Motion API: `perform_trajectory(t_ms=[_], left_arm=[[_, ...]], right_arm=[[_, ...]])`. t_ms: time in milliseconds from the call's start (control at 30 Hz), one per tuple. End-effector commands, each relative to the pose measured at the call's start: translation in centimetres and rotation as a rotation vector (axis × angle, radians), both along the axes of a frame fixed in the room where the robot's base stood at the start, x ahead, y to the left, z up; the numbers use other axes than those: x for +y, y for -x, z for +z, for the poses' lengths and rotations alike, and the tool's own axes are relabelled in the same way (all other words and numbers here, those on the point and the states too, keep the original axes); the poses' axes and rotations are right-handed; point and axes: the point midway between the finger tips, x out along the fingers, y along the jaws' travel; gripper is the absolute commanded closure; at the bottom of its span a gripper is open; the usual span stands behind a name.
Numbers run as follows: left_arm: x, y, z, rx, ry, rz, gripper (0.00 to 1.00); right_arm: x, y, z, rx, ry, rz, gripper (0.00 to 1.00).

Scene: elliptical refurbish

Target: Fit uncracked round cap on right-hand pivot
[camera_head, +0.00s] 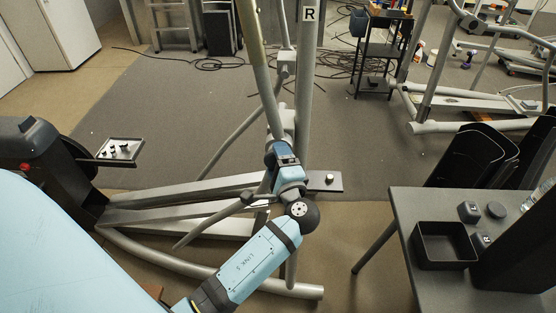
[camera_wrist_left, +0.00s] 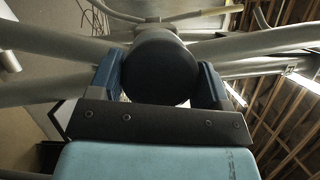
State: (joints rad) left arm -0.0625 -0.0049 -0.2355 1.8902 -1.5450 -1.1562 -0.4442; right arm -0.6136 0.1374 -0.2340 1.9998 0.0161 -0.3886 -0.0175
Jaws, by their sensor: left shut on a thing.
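My left gripper (camera_wrist_left: 160,80) is shut on a dark round cap (camera_wrist_left: 160,68), with a blue finger on either side of it. The cap's visible face is smooth and shows no crack. In the head view the left gripper (camera_head: 279,146) is at the grey machine's right-hand upright (camera_head: 304,70), which bears a label "R". The cap and the pivot are hidden there by my wrist. In the wrist view, grey tubes lie behind the cap; I cannot tell whether it touches the pivot. My right gripper is not in view.
A grey table (camera_head: 412,205) at the right holds a black tray (camera_head: 444,258), small square pieces (camera_head: 468,212) and another dark round piece (camera_head: 497,210). A small tray (camera_head: 121,151) with parts is at the left. Machine rails run below my arm. Cables lie on the floor behind.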

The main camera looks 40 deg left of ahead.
Motion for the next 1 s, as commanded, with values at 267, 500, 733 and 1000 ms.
perform_trajectory(t_ms=[267, 500, 733, 1000], left_arm=[[0.01, 0.01, 0.0, 0.0, 0.0, 0.0, 0.67], [0.1, -0.15, 0.02, 0.0, 0.0, 0.0, 0.67], [0.25, -0.4, 0.03, -0.001, -0.001, 0.0, 0.67], [0.43, -0.67, 0.01, -0.001, -0.001, 0.0, 0.67]], right_arm=[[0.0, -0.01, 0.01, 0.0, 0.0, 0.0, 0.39], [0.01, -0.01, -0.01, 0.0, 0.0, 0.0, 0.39], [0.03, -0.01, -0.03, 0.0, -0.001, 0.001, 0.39], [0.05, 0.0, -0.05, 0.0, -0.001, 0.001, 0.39]])
